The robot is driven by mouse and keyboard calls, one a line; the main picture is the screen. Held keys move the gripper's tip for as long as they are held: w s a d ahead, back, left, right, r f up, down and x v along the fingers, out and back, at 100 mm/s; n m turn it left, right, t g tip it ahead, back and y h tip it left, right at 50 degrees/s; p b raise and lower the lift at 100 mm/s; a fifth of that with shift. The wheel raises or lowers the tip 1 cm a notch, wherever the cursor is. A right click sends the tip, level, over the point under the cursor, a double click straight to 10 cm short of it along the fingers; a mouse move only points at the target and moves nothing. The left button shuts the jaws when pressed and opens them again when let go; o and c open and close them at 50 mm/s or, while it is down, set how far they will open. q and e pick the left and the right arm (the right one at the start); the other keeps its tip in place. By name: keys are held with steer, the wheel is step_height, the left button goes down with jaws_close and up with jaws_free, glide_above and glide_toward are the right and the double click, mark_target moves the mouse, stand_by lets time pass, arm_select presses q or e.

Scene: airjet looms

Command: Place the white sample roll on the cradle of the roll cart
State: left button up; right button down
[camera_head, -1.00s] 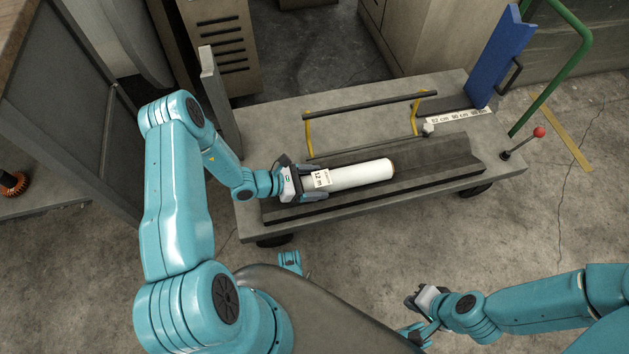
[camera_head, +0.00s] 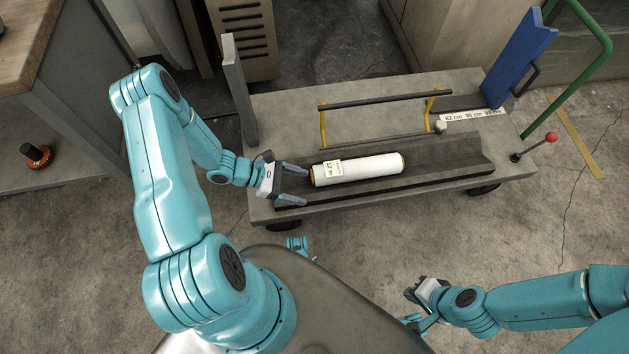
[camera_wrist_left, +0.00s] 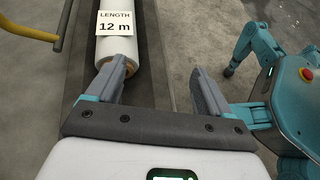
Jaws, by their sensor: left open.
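The white sample roll (camera_head: 372,168) lies lengthwise in the dark grooved cradle (camera_head: 450,166) of the roll cart (camera_head: 285,120). Its label reads 12 m and faces up; the label also shows in the left wrist view (camera_wrist_left: 115,23). My left gripper (camera_head: 307,184) is open and empty just left of the roll's near-left end. In the left wrist view, the roll's end (camera_wrist_left: 122,66) is ahead of the left finger, and the space between the fingers is empty. My right gripper (camera_head: 412,305) is in front of the cart, away from the roll; its jaws are too small to judge.
A dark bar on yellow brackets (camera_head: 378,101) stands behind the cradle. A blue upright plate (camera_head: 520,55), a green handle (camera_head: 598,55) and a red-knobbed lever (camera_head: 551,137) are at the cart's right end. A grey post (camera_head: 238,85) rises at its left end.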

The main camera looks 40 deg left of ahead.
arm_select(q)
steer(key=s+d+f+m+g+y, duration=0.1)
steer(key=s+d+m+g+y, duration=0.4)
steer(key=s+d+m+g, duration=0.7)
steer(key=w+d+r+m+t+y, duration=0.1)
steer(key=w+d+r+m+t, duration=0.1)
steer(key=m+t, duration=0.4)
steer(key=w+d+m, duration=0.1)
steer(key=w+m, duration=0.1)
steer(key=m, duration=0.2)
steer(key=shift+w+r+y, duration=0.25)
steer(key=shift+w+y, duration=0.05)
steer(key=shift+d, duration=0.1)
step_height(320, 180, up, 28)
steer(key=p, duration=2.8)
steer(key=shift+m, duration=0.3)
steer(key=shift+s+d, duration=0.1)
steer(key=shift+s, duration=0.05)
